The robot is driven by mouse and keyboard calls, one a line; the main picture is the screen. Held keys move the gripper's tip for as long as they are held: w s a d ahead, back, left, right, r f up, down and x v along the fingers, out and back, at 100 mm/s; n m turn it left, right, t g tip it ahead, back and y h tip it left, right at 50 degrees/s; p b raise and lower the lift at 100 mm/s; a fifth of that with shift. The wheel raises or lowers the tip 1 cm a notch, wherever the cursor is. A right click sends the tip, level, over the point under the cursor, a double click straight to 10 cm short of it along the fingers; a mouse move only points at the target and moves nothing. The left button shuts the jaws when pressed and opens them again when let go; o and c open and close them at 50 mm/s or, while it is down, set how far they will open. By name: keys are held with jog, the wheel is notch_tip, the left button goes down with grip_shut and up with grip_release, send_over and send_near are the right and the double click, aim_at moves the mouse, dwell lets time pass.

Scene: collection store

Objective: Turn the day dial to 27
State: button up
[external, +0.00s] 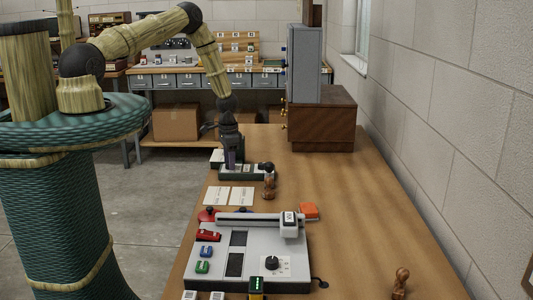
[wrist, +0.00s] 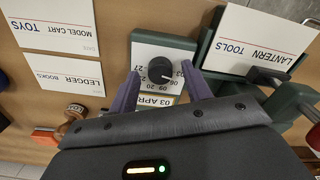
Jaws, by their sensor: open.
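The day dial (wrist: 160,70) is a round black knob on a white plate with numbers around it, seen in the wrist view. 27 is printed on the plate's left side. The knob's pale mark faces the lower right; which number it meets is too small to tell. A label (wrist: 155,100) reading 03 APR is partly hidden by my gripper. My gripper (wrist: 160,72) is open, with one purple finger on each side of the knob; contact cannot be told. In the external view my gripper (external: 230,158) points down at the dark green device (external: 240,177), and hides the dial.
A card reading LANTERN TOOLS (wrist: 255,42) stands close right of the dial, by green device parts (wrist: 292,98). A wooden-handled stamp (external: 269,186) stands beside the device. A grey machine (external: 215,268) with its own knob is nearer the camera. The bench's right side is mostly clear.

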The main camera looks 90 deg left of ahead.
jog(key=shift+f, duration=0.15)
jog(key=shift+c, duration=0.4)
jog(key=c, duration=0.9)
